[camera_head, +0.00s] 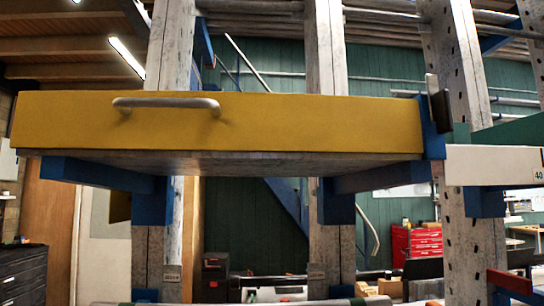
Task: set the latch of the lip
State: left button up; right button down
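A wide yellow panel (300,122), which looks like the lip, spans the upper left and middle, its face towards me. A grey bar handle (167,104) is fixed on its left half. At the panel's right end a blue bracket (431,138) stands upright, with a dark block (440,111) and a thin grey plate beside it; this may be the latch. I cannot tell whether the latch is set. Neither of my grippers shows in this view.
Grey perforated posts (462,60) stand behind the panel, with blue arms (90,174) under it. A white beam (490,165) and a green part extend right of the bracket. A red tool chest (416,244) and a dark cabinet (22,285) stand farther back.

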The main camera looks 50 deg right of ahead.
aim_at(440, 109)
jog(key=z, duration=2.75)
